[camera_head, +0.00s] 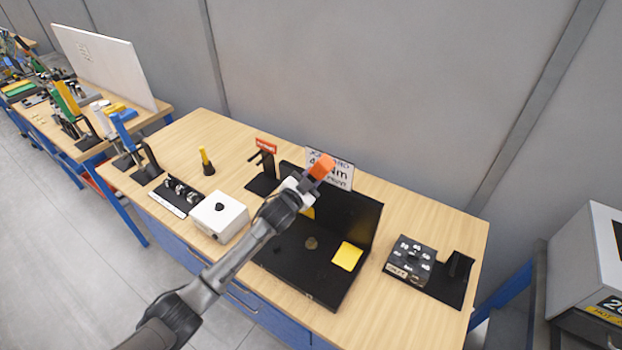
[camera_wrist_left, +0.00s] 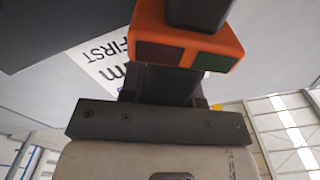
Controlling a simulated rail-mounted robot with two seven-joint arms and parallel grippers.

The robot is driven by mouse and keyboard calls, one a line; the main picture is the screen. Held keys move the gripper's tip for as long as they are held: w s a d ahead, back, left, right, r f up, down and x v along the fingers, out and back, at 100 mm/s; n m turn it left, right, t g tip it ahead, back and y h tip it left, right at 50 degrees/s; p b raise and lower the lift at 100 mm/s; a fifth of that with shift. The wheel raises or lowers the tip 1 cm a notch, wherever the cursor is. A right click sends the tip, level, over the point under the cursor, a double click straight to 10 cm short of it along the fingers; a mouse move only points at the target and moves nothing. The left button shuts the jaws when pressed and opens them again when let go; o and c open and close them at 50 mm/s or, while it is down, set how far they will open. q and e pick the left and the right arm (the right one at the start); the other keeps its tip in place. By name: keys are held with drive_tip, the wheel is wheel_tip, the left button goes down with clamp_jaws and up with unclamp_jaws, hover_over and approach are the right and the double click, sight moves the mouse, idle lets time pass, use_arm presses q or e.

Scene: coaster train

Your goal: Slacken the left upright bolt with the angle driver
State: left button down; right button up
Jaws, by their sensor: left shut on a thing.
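My left gripper (camera_head: 307,181) is shut on an orange-and-black tool, which I take to be the angle driver (camera_head: 322,166). It is raised above the bench near the back wall of a black fixture. The left wrist view shows its orange block and dark shaft (camera_wrist_left: 188,42) standing out from the jaws. The black fixture (camera_head: 305,268) has a flat base, an upright back panel and a yellow pad (camera_head: 347,256). My arm covers part of the fixture. I cannot make out the left upright bolt in either view. My right gripper is in neither view.
A sign (camera_head: 335,172) stands behind the fixture. Left are a black stand with a red label (camera_head: 266,146), a white box (camera_head: 219,216), a tray of sockets (camera_head: 176,196) and a yellow-handled tool (camera_head: 206,160). A black dial box (camera_head: 410,262) sits right. Bare wood (camera_head: 425,222) lies at the back right.

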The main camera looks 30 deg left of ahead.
use_arm(q)
drive_tip(key=shift+d+r, duration=0.1)
drive_tip(key=shift+r, duration=0.2)
drive_tip(key=shift+s+p, duration=0.1)
drive_tip(key=shift+p, duration=0.25)
drive_tip(key=shift+s+p, duration=1)
drive_tip(key=shift+s, duration=1.05)
